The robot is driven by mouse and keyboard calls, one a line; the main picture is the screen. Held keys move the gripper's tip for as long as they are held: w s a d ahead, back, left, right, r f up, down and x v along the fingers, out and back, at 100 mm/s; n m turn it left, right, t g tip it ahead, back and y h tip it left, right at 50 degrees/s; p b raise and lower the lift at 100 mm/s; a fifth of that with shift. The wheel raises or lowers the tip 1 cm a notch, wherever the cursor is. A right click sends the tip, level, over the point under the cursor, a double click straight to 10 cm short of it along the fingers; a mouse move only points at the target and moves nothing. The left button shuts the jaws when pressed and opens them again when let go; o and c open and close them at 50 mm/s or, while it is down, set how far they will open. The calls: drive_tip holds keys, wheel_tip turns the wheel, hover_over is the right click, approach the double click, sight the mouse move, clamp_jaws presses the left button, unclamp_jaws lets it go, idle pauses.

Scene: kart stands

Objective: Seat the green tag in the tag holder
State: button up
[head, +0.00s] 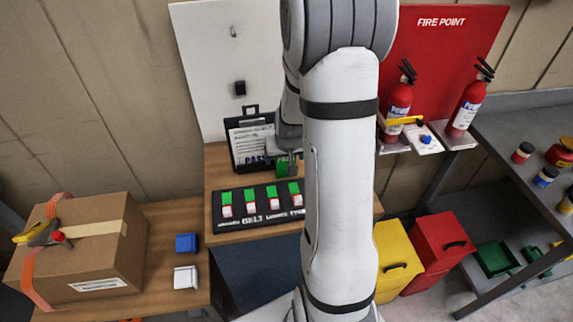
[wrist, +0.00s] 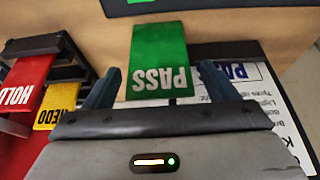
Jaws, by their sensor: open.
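The green tag (wrist: 161,58), lettered PASS, shows upside down between the two fingers of my gripper (wrist: 158,80) in the wrist view. The jaws are open, with a gap visible on each side of the tag. In the head view the green tag (head: 284,169) is just below my gripper (head: 290,158), in front of a black clipboard (head: 234,156). A sheet on the clipboard also has PASS printed on it. What supports the tag is mostly hidden by the gripper, and I cannot tell whether it is seated in a holder.
A red HOLD tag (wrist: 22,85) and a yellow REDO tag (wrist: 58,104) are left of the gripper on dark supports. A black tray (head: 238,217) with several green-and-white pieces lies in front. A cardboard box (head: 85,250) and a blue block (head: 186,243) are left.

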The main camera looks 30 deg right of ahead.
drive_tip(key=shift+c, duration=0.2)
drive_tip(key=c, duration=1.1)
wheel_tip(320, 180, up, 10)
drive_tip(key=shift+r+b, duration=0.1)
drive_tip(key=shift+b, duration=0.6)
